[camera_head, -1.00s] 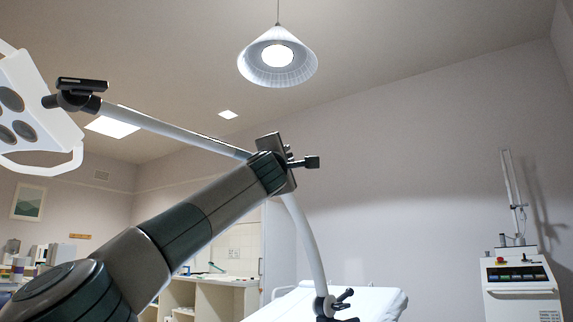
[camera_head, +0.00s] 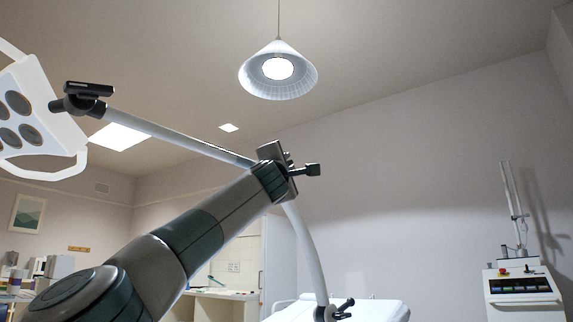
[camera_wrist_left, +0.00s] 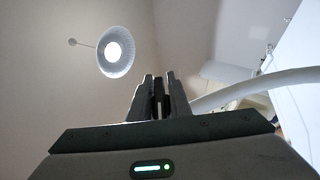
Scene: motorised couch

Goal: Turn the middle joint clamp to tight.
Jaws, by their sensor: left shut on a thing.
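The middle joint clamp shows in the head view as a dark knob (camera_head: 312,170) at the elbow of the white lamp arm (camera_head: 180,133). My left gripper (camera_head: 288,168) is at this joint, shut on the clamp, with my own arm hiding part of it. In the left wrist view my left gripper (camera_wrist_left: 158,98) has its fingers close together with a dark piece between them. How far the clamp is turned cannot be told. My right gripper is not in view.
The white lamp head (camera_head: 35,120) hangs at the left, with a dark clamp (camera_head: 80,98) beside it. A lower clamp (camera_head: 342,308) is near the white couch (camera_head: 375,309). A pendant lamp (camera_head: 278,70) hangs above. A white machine (camera_head: 520,290) stands at the right.

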